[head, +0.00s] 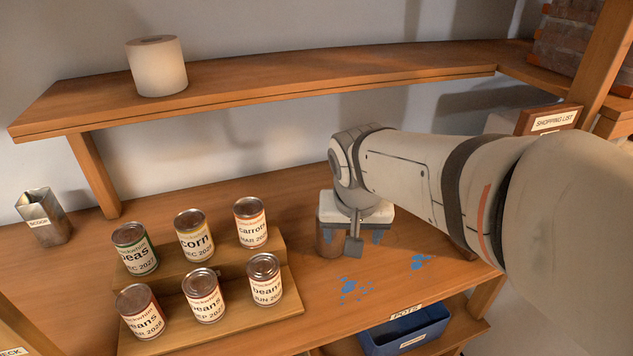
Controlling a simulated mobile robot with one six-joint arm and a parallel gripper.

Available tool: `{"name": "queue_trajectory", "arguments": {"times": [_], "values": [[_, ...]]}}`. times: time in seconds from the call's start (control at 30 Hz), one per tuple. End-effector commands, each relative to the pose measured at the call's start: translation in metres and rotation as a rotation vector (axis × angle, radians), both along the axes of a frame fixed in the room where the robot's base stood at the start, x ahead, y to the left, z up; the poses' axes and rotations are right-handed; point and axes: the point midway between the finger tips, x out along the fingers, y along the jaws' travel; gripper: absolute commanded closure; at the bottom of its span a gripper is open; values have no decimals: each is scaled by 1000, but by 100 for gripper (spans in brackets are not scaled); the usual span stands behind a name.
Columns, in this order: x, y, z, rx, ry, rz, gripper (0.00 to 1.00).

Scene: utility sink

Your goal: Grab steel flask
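I cannot make out a steel flask for certain. A brownish cylinder (328,241) stands on the wooden counter just under my gripper (358,240), partly hidden by it; its top cannot be seen. My gripper points down from the end of my arm, close to the cylinder's right side.
Several labelled cans (204,296) stand on a stepped wooden rack (285,305) left of my gripper. A paper roll (157,66) sits on the upper shelf (300,70). A blue bin (405,335) is below the counter's front edge.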

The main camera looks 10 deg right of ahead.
Motion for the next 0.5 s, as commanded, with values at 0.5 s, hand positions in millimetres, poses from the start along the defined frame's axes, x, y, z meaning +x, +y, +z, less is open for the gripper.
{"name": "queue_trajectory", "arguments": {"times": [0.5], "values": [[145,13,17,-14,-95,-309,22]]}}
